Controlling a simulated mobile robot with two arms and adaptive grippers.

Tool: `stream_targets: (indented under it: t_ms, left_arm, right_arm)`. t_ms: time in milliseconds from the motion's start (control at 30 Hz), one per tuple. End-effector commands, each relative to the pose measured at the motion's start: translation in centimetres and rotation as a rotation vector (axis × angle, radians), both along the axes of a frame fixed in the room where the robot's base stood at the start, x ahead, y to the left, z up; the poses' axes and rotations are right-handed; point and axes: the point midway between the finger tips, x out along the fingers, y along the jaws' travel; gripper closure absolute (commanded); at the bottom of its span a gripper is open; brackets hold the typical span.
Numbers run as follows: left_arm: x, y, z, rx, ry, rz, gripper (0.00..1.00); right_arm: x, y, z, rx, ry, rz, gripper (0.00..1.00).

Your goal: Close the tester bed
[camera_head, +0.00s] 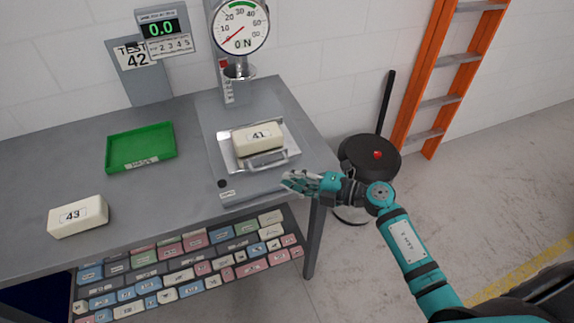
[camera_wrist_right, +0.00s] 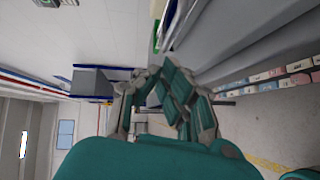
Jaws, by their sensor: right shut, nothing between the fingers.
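The tester bed (camera_head: 226,149) is a light metal tray with a front handle (camera_head: 268,161) on the tester's base plate (camera_head: 217,122) in the head view. A cream foam block marked 41 (camera_head: 258,138) lies on it. The round press head (camera_head: 240,70) hangs above and behind the block, apart from it. My right gripper (camera_head: 290,182) is shut and empty, just in front of and to the right of the handle, near the table's front edge. It also shows in the right wrist view (camera_wrist_right: 155,80). My left gripper is not in view.
A foam block marked 43 (camera_head: 78,216) lies at the table's left front. A green tray (camera_head: 141,148) stands behind it. A force dial (camera_head: 240,25) and a display reading 0.0 (camera_head: 161,27) stand at the back. Labelled blocks (camera_head: 190,262) fill a lower rack. An orange ladder (camera_head: 440,100) leans right.

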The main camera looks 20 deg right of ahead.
Motion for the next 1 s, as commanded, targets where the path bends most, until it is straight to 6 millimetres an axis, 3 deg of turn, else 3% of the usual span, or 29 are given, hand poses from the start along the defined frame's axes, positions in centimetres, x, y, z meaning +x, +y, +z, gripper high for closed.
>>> stream_targets:
  t_ms: [100, 300, 767, 867, 1000]
  left_arm:
    - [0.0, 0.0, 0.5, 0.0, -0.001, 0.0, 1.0]
    - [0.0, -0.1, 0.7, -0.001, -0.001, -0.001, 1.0]
    - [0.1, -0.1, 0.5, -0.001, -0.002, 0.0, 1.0]
    - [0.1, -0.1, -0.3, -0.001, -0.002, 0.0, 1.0]
    - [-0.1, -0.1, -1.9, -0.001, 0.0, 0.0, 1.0]
  right_arm:
    - [2.0, -0.1, -0.2, 0.002, -0.001, -0.002, 1.0]
    - [3.5, 0.0, -0.7, 0.001, 0.0, -0.001, 1.0]
    - [4.1, 0.0, -0.9, -0.001, -0.001, 0.0, 1.0]
    - [5.4, 0.1, -1.1, 0.0, -0.003, 0.001, 1.0]
    - [8.9, 0.1, -1.2, -0.002, -0.005, 0.001, 1.0]
